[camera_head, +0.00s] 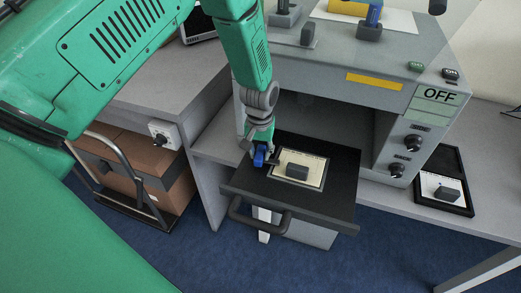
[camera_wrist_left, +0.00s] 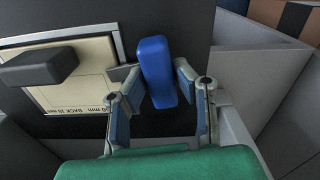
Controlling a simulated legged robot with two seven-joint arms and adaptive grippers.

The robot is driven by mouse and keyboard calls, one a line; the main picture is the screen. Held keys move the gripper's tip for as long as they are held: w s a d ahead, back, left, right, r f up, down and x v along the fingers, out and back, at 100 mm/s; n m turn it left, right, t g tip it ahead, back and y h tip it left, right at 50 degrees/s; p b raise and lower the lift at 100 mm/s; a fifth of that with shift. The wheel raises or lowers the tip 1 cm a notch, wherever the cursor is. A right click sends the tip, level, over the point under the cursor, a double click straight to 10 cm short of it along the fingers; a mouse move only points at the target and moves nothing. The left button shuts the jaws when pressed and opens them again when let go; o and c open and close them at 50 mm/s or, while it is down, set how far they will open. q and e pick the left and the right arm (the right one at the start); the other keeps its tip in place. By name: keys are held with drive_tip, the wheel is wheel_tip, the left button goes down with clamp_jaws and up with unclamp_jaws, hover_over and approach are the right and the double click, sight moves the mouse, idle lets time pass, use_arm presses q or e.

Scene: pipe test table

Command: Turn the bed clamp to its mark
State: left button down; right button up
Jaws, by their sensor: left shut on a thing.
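The bed clamp (camera_wrist_left: 155,62) is a bright blue lever. In the wrist view it stands between the fingers of my left gripper (camera_wrist_left: 158,85), which is shut on it. In the head view my left gripper (camera_head: 262,152) reaches down to the left edge of the black bed (camera_head: 325,205). The blue clamp (camera_head: 259,156) shows there, partly covered by the fingers. I cannot make out its mark. A cream card (camera_head: 312,170) and a dark grey block (camera_head: 297,171) lie on the bed, right of the gripper. My right gripper is not in view.
The grey machine (camera_head: 370,75) stands behind the bed, with an OFF display (camera_head: 438,97) and black knobs (camera_head: 412,142). A dark bar handle (camera_head: 258,222) juts from the bed's front. A black case (camera_head: 445,200) lies right. A brown box (camera_head: 130,160) sits at left.

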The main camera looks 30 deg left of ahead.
sight(260, 152)
use_arm(q)
drive_tip(key=shift+m, duration=0.8)
drive_tip(key=c, duration=1.3)
unclamp_jaws()
drive_tip(key=shift+w+r, duration=0.1)
drive_tip(key=shift+r, duration=0.2)
wheel_tip(260, 152, up, 7)
drive_tip(key=shift+f, duration=0.1)
